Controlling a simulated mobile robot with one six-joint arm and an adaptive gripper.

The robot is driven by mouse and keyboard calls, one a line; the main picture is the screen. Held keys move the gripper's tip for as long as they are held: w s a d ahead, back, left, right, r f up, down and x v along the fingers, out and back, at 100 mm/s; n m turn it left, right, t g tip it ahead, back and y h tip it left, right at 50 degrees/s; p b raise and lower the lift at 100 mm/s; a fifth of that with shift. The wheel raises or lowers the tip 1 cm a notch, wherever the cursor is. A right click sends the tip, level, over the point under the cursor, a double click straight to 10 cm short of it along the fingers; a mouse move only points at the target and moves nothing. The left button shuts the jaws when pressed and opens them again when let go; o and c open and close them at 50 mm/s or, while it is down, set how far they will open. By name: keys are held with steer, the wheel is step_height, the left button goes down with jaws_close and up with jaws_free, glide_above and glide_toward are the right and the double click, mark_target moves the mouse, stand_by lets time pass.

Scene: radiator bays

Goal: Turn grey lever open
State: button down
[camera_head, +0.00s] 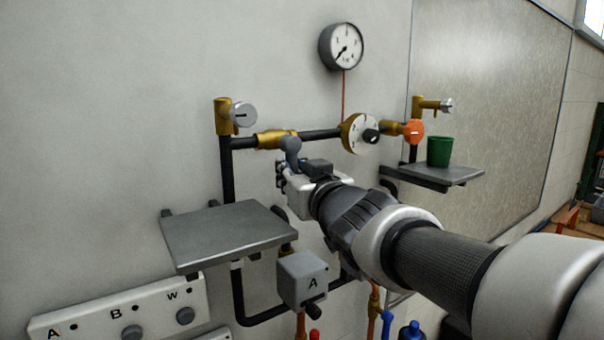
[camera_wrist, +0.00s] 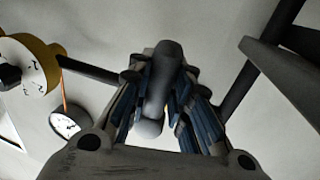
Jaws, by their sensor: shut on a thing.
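The grey lever (camera_head: 291,146) is on the brass valve body (camera_head: 272,138) in the black pipe on the wall. In the head view its upper end shows and my gripper (camera_head: 283,173) hides the rest. In the wrist view the lever (camera_wrist: 157,85) stands between the two blue-padded fingers of my gripper (camera_wrist: 160,100). The fingers are shut on it, one on each side. The lever's rounded lower end sticks out between the fingers.
A dial valve (camera_head: 358,134) and an orange knob (camera_head: 414,131) sit to the right. A green cup (camera_head: 439,152) stands on the right shelf (camera_head: 455,176). A gauge (camera_head: 342,46) hangs above.

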steer(key=shift+w+d+r+n+y+b, duration=0.5)
steer(key=shift+d+r+n+y+b, duration=0.4)
steer(key=shift+n, duration=2.4)
steer(key=shift+w+d+r+n+y+b, duration=0.65)
steer(key=shift+n+b, duration=0.45)
steer(key=shift+n, duration=2.2)
steer(key=shift+w+d+r+n+y+b, duration=0.35)
steer(key=shift+d+r+n+y+b, duration=0.45)
steer(key=shift+n, duration=2.5)
steer(key=shift+a+r+h, duration=0.15)
steer(key=shift+a+h, duration=0.05)
steer(key=shift+h, duration=0.05)
steer(key=c, duration=1.4)
jaws_free()
steer(key=shift+s+r, duration=0.1)
steer(key=shift+c, duration=0.2)
steer(key=v, duration=1.2)
